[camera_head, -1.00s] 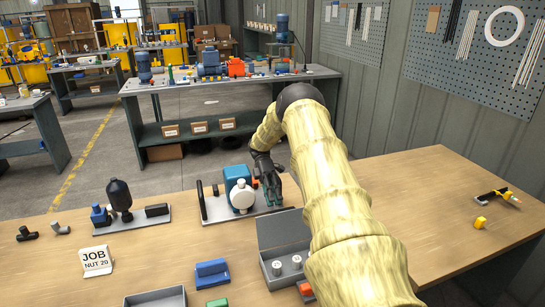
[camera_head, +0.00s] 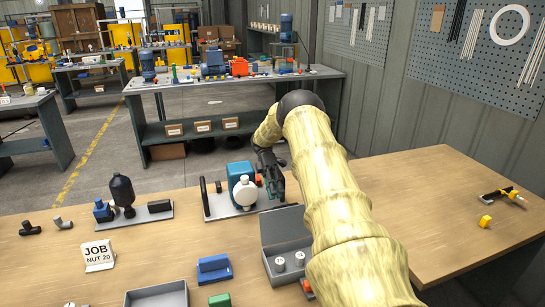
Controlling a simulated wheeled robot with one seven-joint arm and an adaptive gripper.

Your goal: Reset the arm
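My arm, in a pale yellow cover, reaches from the lower right over the wooden bench (camera_head: 455,215). My dark gripper (camera_head: 275,190) hangs above the bench, just right of a blue pump with a white round face (camera_head: 243,190) on a grey plate. The fingers point down and overlap the pump plate's right end in the picture. They are small and dark, so I cannot tell whether they are open or shut. I see nothing clearly held.
A grey open box (camera_head: 288,257) with two pale cylinders stands beside my arm. A job card (camera_head: 98,256), blue block (camera_head: 213,268), green block (camera_head: 219,300), grey tray (camera_head: 157,296) and black-bottle assembly (camera_head: 122,192) are left. The bench's right side is mostly clear, with a tool (camera_head: 500,194) and yellow piece (camera_head: 486,221).

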